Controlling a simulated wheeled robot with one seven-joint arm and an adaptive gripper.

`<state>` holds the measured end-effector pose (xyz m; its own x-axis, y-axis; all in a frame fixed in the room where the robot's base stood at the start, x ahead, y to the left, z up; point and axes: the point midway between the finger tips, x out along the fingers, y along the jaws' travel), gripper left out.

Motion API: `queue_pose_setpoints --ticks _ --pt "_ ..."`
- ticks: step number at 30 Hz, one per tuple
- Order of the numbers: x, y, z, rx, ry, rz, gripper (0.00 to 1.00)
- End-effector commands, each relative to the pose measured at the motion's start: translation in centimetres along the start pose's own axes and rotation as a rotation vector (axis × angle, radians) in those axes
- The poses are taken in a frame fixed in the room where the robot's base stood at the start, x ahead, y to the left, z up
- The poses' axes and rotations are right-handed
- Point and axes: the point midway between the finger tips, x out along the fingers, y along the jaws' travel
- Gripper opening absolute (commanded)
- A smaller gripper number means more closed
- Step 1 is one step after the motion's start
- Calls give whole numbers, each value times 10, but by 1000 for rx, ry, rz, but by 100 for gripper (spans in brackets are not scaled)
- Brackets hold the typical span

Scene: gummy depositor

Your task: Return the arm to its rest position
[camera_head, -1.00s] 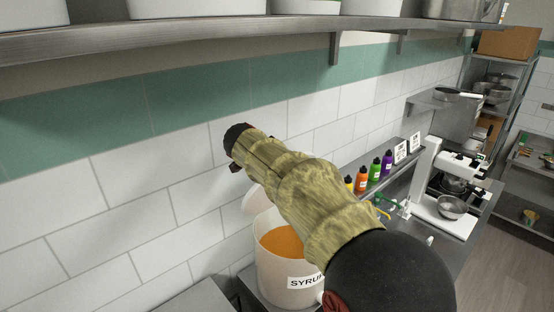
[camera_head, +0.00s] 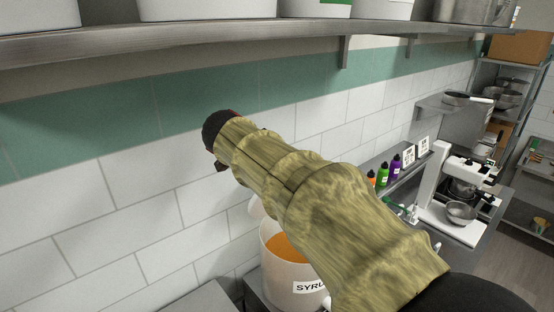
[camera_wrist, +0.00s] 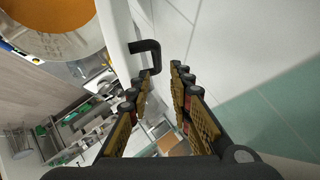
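My arm, in a patterned yellow-green sleeve, reaches across the head view from the lower right to the upper left. My gripper (camera_head: 218,140) is at its far end in front of the tiled wall; its fingers barely show there. In the wrist view my gripper (camera_wrist: 160,72) has its two fingers apart with nothing between them. A black handle (camera_wrist: 146,46) on a white piece shows just beyond the fingertips; I cannot tell how far off it is. The bucket of orange syrup (camera_head: 296,283) stands below the arm, partly hidden by it, and also shows in the wrist view (camera_wrist: 50,48).
A metal shelf (camera_head: 235,33) with white containers runs along the wall above the arm. Coloured bottles (camera_head: 384,179) and a white stand mixer (camera_head: 437,185) stand to the right. A metal rack (camera_head: 511,88) is at the back right.

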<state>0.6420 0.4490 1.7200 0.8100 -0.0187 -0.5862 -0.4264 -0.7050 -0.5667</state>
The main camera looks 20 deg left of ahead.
Motion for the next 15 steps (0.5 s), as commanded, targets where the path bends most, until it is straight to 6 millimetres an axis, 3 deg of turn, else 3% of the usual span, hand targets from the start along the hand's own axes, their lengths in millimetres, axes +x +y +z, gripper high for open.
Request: queue_pose_setpoints --ticks 15 --pt "-8 0 0 0 0 0 21"
